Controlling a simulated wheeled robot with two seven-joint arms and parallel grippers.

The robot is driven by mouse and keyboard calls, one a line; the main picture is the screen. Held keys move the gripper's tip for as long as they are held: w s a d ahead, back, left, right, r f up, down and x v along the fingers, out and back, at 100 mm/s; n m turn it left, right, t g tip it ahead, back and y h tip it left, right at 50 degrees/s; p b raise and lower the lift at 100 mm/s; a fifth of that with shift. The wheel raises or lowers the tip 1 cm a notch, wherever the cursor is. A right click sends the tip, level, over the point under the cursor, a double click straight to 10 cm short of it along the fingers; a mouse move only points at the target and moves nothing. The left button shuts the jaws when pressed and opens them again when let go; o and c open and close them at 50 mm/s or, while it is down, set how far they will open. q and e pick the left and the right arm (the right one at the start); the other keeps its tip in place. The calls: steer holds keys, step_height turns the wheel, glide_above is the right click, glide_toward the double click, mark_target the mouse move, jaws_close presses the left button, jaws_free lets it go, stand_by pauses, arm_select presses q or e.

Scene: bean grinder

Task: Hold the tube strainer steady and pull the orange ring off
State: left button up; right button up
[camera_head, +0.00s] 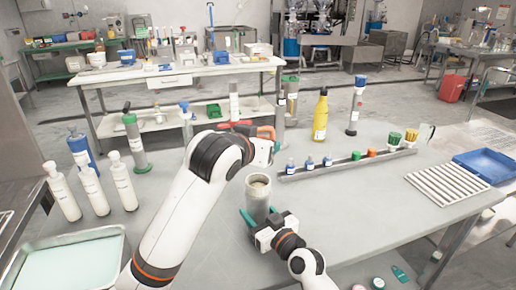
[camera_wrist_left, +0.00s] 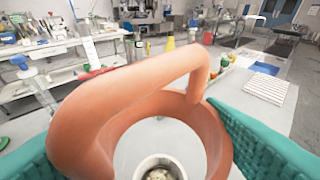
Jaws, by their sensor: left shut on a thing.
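The orange ring (camera_head: 266,131) is a thick band with an upright loop handle. It fills the left wrist view (camera_wrist_left: 185,105) between the teal fingers of my left gripper (camera_wrist_left: 150,130), which is shut on it. The tube strainer (camera_head: 257,198) is a grey-white upright cylinder with an open top and pale contents. Its mouth shows through the ring in the left wrist view (camera_wrist_left: 158,168). The ring is above the strainer, apart from it. My right gripper (camera_head: 262,216) has teal fingers on both sides of the strainer's lower part. My left arm hides part of the table.
Several white bottles (camera_head: 88,188) stand left, above a tray (camera_head: 60,240). A rack with small bottles and caps (camera_head: 345,167), a yellow bottle (camera_head: 321,117), a ridged white plate (camera_head: 445,185) and a blue tray (camera_head: 486,165) are to the right. The table centre-right is clear.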

steer(key=o, duration=1.3)
steer(key=shift+c, duration=0.2)
